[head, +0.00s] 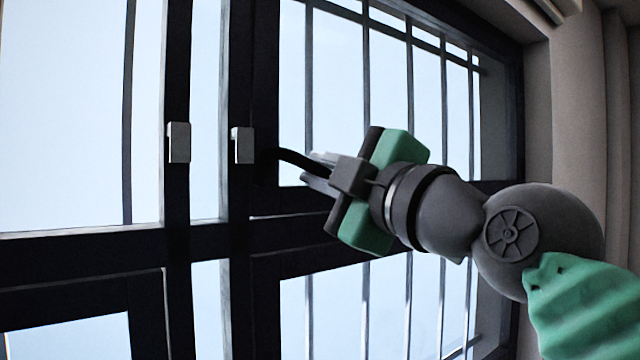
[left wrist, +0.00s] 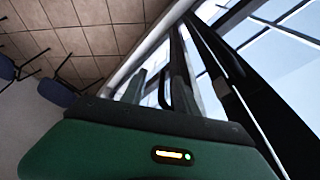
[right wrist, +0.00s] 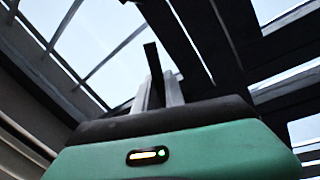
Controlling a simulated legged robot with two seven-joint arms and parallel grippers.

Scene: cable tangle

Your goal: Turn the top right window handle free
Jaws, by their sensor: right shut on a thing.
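The black window handle (head: 289,157) sticks out from the dark upright frame of the upper right window in the head view. It points right and slightly down, away from the frame. My right gripper (head: 318,168) is shut on its outer end. In the right wrist view the black handle (right wrist: 153,70) stands between the two silver fingers of my right gripper (right wrist: 158,85). The fingers hide part of the handle.
Two silver blocks, the left one (head: 179,142) and the right one (head: 242,145), sit on the dark uprights. Bars (head: 366,80) stand behind the right window's glass. A curtain (head: 617,120) hangs at the far right. A blue chair (left wrist: 58,92) stands on the tiled floor.

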